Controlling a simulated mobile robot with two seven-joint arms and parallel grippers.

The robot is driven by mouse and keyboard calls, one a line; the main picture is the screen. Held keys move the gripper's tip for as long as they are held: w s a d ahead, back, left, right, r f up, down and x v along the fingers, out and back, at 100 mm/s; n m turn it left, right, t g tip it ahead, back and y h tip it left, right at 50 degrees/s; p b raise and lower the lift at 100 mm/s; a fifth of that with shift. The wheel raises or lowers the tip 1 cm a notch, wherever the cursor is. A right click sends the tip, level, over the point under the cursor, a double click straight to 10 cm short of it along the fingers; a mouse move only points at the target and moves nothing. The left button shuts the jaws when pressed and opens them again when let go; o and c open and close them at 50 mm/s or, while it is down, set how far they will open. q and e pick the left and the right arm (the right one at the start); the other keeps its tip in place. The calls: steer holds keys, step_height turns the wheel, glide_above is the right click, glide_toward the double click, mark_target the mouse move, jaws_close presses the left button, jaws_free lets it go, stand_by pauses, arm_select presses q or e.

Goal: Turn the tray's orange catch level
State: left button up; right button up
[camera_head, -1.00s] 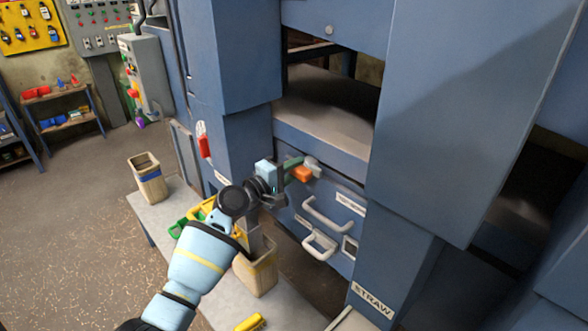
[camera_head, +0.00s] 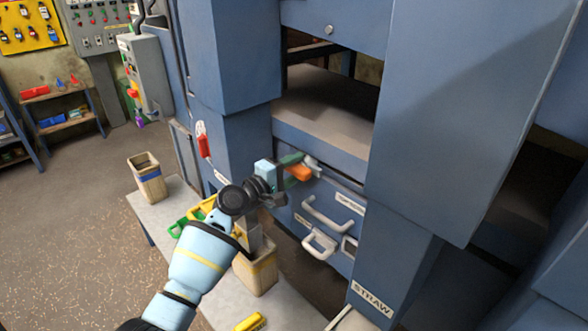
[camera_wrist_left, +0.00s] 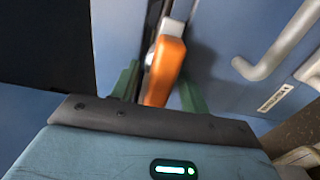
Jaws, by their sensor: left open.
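The orange catch (camera_head: 299,172) sits on the blue front of the machine, just above and left of the upper white tray handle (camera_head: 327,214). In the left wrist view the catch (camera_wrist_left: 164,70) stands tilted, its long side running steeply up the picture. My left gripper (camera_head: 292,164) is at the catch. In the wrist view its green fingers (camera_wrist_left: 158,88) are apart, one on each side of the catch. I cannot tell whether either finger touches it. The tray front (camera_head: 350,195) looks closed. My right gripper does not show.
A second white handle (camera_head: 320,246) is below the first. A low bench (camera_head: 220,290) under my left arm holds beige buckets (camera_head: 257,275), green and yellow pieces and a yellow object (camera_head: 250,323). The floor at left is clear.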

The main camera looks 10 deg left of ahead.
arm_select(q)
steer(key=shift+s, duration=0.1)
steer(key=v, duration=0.7)
steer(key=shift+s+a, duration=0.2)
steer(key=shift+s, duration=0.05)
steer(key=s+f+m+g+y, duration=0.1)
steer(key=s+f+m+y, duration=0.1)
steer(key=s+f, duration=0.7)
steer(key=s+f+m+g+y, duration=0.25)
steer(key=s+f, duration=0.35)
steer(key=f, duration=0.6)
steer(key=s+a+f+m+g+y, duration=0.1)
steer(key=s+f+m, duration=0.3)
steer(key=s, duration=0.8)
steer(key=s+f+m+g+y, duration=0.1)
steer(key=s+f+m, duration=0.4)
steer(key=s, duration=0.7)
steer(key=shift+a+f+y, duration=0.4)
steer(key=shift+f+y, duration=0.35)
steer(key=shift+f, duration=0.2)
steer(key=shift+c, duration=0.3)
